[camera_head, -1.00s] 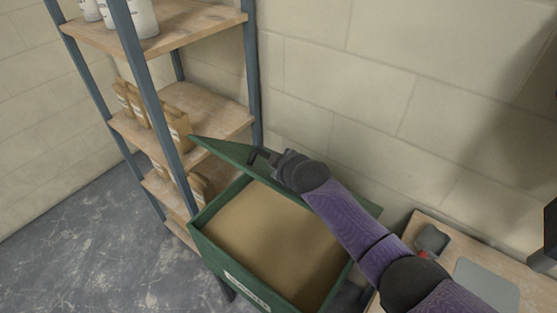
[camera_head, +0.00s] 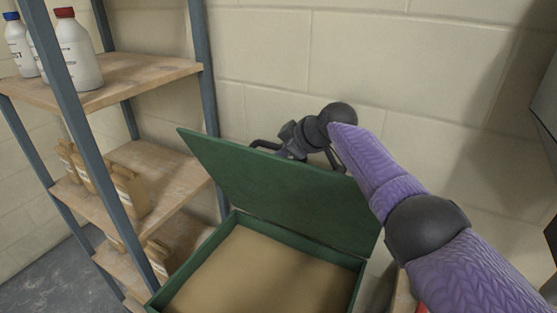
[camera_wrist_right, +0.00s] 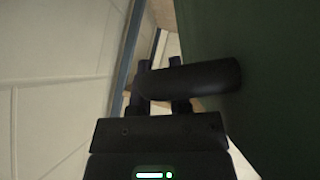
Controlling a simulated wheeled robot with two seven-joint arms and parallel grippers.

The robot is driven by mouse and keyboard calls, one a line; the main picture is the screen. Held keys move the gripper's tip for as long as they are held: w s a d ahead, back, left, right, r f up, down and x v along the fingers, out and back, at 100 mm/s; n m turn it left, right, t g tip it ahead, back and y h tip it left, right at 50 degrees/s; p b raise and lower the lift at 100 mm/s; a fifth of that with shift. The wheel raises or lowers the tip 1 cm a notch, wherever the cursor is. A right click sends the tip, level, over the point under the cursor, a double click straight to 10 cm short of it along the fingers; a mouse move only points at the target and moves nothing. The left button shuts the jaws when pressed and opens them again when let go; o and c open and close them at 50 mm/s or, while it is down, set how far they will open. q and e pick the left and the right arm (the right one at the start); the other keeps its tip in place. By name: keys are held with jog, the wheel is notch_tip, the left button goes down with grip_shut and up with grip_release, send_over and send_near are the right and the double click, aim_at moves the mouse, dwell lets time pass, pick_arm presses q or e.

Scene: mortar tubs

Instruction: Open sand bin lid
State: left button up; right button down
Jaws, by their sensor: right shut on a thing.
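The green sand bin (camera_head: 222,238) stands low in the middle of the head view, full of tan sand (camera_head: 262,278). Its green lid (camera_head: 285,195) is tilted up steeply, hinged at the side by the wall. A dark handle (camera_head: 265,145) shows at the lid's upper edge; in the right wrist view the handle (camera_wrist_right: 195,80) is a thick dark bar next to the green lid (camera_wrist_right: 275,90). My right gripper (camera_head: 284,150) is behind the lid's top edge, shut on the handle. Its fingertips are partly hidden. My left gripper is not in view.
A shelf rack with blue-grey posts (camera_head: 205,70) stands close to the left of the bin. It holds white bottles (camera_head: 80,52) and brown bags (camera_head: 130,190). A pale block wall (camera_head: 400,70) is close behind the lid and my right arm.

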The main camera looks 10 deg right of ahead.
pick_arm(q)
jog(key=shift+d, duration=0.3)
pick_arm(e)
jog(key=shift+d+f, duration=0.1)
jog(key=c, duration=0.6)
grip_release()
jog(key=shift+w, duration=0.1)
jog(key=shift+d+r, duration=0.1)
jog(key=shift+r, duration=0.1)
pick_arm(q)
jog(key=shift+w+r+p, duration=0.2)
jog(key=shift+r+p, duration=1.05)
pick_arm(e)
jog(key=v, duration=0.9)
jog(key=shift+s+d+r, duration=0.1)
jog(key=shift+s+r, duration=0.05)
jog(key=shift+s, duration=0.2)
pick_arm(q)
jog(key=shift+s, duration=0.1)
